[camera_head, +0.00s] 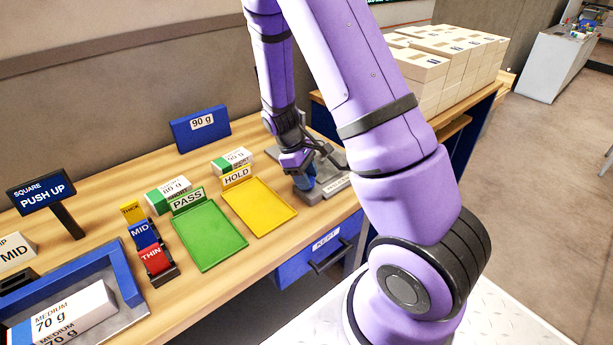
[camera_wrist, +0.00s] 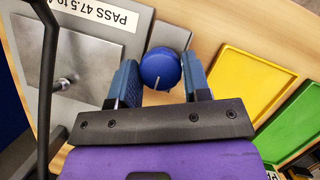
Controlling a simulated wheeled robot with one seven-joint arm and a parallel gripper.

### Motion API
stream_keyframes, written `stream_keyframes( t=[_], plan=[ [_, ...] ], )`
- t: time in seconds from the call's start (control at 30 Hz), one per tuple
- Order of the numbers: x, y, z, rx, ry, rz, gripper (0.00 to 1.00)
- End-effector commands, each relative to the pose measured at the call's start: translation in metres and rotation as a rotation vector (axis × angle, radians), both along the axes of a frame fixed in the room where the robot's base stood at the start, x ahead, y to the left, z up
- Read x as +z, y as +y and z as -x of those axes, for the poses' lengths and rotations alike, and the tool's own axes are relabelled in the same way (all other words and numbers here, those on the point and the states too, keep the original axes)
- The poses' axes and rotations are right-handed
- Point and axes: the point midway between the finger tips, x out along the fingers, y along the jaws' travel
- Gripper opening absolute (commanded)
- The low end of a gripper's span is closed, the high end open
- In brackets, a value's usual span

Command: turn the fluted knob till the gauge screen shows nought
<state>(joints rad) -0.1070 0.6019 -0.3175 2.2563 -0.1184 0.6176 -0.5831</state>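The blue knob (camera_wrist: 160,68) shows in the wrist view with a pale line on its face; its fluting is too small to make out. My gripper (camera_wrist: 160,75) has one finger on each side of it, and no clear gap shows between fingers and knob. In the head view my gripper (camera_head: 305,180) points down at the grey gauge base (camera_head: 313,195) at the bench's right end. The wrist view shows the gauge's metal plate (camera_wrist: 75,58) and an upside-down label (camera_wrist: 95,12) starting "PASS 47.5". No gauge screen reading is visible in either view.
A yellow HOLD tray (camera_head: 260,207) and a green PASS tray (camera_head: 208,236) lie left of the gauge. Reams marked 80 g and 90 g stand behind them. A blue drawer (camera_head: 318,250) is below the bench edge. Stacked reams (camera_head: 440,60) stand at the back right.

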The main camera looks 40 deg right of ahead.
Motion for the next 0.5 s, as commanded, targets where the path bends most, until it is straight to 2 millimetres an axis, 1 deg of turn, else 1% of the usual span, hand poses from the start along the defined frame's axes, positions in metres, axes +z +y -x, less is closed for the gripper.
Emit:
stream_keyframes(
  t=[0.27, 0.5],
  plan=[
    [0.0002, -0.0003, -0.0003, -0.023, -0.001, -0.001, 0.20],
    [0.0004, -0.0012, -0.0007, -0.139, -0.001, 0.000, 0.20]
  ],
)
